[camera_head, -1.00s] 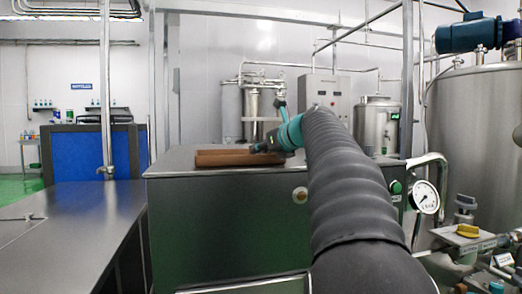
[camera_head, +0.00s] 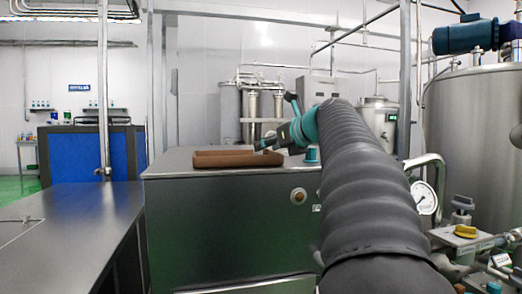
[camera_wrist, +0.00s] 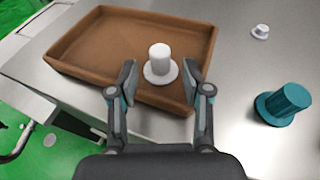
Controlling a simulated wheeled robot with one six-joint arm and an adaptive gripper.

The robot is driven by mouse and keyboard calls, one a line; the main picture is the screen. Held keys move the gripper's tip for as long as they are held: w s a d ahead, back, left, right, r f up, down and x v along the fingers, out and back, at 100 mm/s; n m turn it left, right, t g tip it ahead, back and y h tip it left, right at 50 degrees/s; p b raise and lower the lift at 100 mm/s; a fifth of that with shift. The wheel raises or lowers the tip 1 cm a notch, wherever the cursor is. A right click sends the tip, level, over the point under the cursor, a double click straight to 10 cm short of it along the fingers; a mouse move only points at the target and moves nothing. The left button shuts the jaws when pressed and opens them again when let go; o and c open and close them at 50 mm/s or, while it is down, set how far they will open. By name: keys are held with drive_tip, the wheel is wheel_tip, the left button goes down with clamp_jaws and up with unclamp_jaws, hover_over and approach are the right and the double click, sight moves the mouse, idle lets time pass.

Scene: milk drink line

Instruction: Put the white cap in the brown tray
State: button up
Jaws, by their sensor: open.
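The brown tray (camera_head: 225,160) lies on the steel top of a cabinet and fills the upper left of the wrist view (camera_wrist: 105,41). A white cap (camera_wrist: 160,58), a post on a round flange, is upright inside the tray near its right end. My gripper (camera_wrist: 160,78) is open, with one finger on each side of the cap and visible gaps between. In the head view my gripper (camera_head: 267,145) is over the tray's right end, and the cap cannot be made out there.
A teal flanged piece (camera_wrist: 285,103) stands right of the tray, also in the head view (camera_head: 311,156). A smaller white piece (camera_wrist: 260,31) lies beyond it. The steel top is otherwise clear here. A pressure gauge (camera_head: 424,198) is at right.

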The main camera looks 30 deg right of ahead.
drive_tip(key=v, duration=0.7)
drive_tip(key=s+a+f+n+g, duration=0.3)
drive_tip(key=s+a+f+n, duration=0.1)
drive_tip(key=a+f+n, duration=0.5)
drive_tip(key=s+a+f+n+g, duration=0.35)
drive_tip(key=a+f+n, duration=0.45)
drive_tip(key=a+f, duration=0.3)
drive_tip(key=s+a+f+n+g, duration=0.1)
drive_tip(key=s+a+f+n, duration=0.1)
drive_tip(key=s+f+n, duration=0.5)
drive_tip(key=s+a+f+n+g+h, duration=0.1)
drive_tip(key=s+a+f+n, duration=0.2)
drive_tip(key=s+f+n, duration=0.5)
wheel_tip(320, 180, down, 6)
drive_tip(key=n, duration=0.2)
drive_tip(key=shift+a+n+h, duration=0.25)
drive_tip(key=shift+n+h, duration=0.05)
drive_tip(key=shift+n, duration=0.1)
drive_tip(key=shift+s+f+g, duration=0.1)
drive_tip(key=shift+g, duration=0.15)
